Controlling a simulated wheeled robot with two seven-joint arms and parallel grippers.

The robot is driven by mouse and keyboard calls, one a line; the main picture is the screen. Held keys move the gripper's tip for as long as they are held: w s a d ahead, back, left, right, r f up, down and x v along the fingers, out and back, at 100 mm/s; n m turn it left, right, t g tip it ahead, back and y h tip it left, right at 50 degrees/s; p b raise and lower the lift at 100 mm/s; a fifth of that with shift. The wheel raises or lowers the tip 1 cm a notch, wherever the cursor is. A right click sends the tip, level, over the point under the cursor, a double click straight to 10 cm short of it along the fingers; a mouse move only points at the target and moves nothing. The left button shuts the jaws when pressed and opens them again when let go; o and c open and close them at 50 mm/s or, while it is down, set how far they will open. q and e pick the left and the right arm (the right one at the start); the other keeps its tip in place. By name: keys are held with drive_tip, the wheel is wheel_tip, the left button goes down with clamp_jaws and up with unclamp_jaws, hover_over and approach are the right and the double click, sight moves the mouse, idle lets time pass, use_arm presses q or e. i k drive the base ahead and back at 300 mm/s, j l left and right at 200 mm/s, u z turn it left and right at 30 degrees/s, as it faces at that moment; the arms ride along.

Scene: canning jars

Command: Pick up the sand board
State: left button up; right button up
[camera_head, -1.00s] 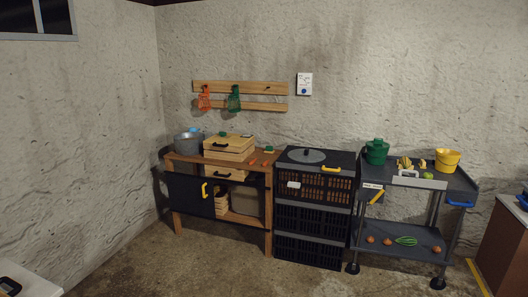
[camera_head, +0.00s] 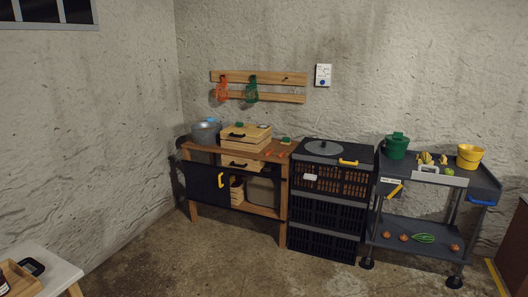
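I cannot pick out a board that is clearly the sand board in this view. Pale wooden slats (camera_head: 258,77) hang on the back wall with an orange and a green net bag on them. A wooden box (camera_head: 246,137) with dark handles sits on the wooden workbench (camera_head: 190,153). Neither of my grippers is in view.
Stacked black crates (camera_head: 328,217) stand right of the workbench, with a grey cart (camera_head: 411,243) beyond. A white table (camera_head: 55,267) at lower left carries a wooden tray (camera_head: 18,275) and a dark device (camera_head: 32,266). The concrete floor (camera_head: 210,265) between is clear.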

sight(285, 141)
drive_tip(key=i, duration=2.7)
drive_tip(key=i+u, duration=0.15)
drive_tip(key=i, duration=0.5)
drive_tip(key=i+l, duration=0.15)
drive_tip(key=i, duration=0.45)
drive_tip(key=i+l+u, duration=0.1)
drive_tip(key=i, duration=0.55)
drive_tip(key=i+l+u, duration=0.1)
drive_tip(key=i+u, duration=0.15)
